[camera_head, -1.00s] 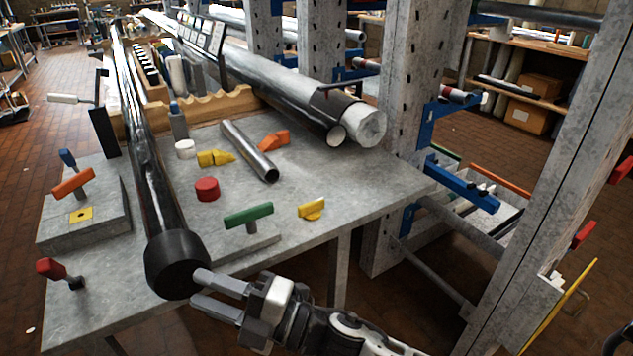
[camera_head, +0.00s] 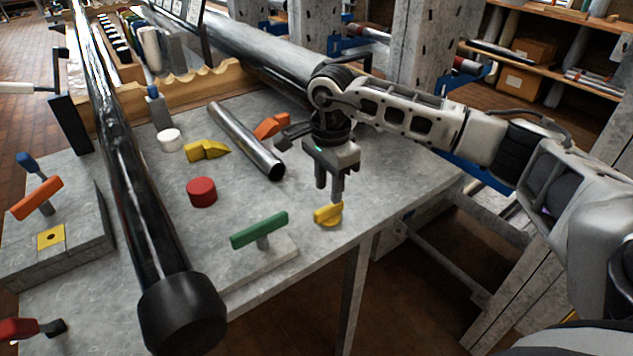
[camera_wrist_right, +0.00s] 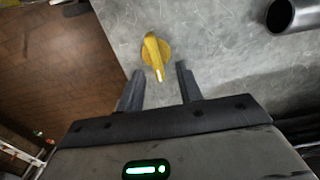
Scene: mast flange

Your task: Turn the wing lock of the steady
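The yellow wing knob (camera_head: 328,214), which looks like the wing lock, sits near the right edge of the grey table. In the right wrist view it is a round yellow knob (camera_wrist_right: 154,52) with a raised wing running nearly up and down, its lower end pale. My right gripper (camera_head: 329,190) points down just above it, its fingers open. In the right wrist view the two fingers (camera_wrist_right: 159,80) are apart, with the knob just beyond their tips and roughly between them. I cannot tell whether a finger touches it. My left gripper is not in view.
A green T-handle (camera_head: 259,230) stands left of the knob. A loose steel tube (camera_head: 246,140), a red cylinder (camera_head: 201,192), a yellow wedge (camera_head: 207,151) and an orange piece (camera_head: 271,125) lie on the table (camera_head: 312,240). The black mast tube (camera_head: 135,190) runs along the left.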

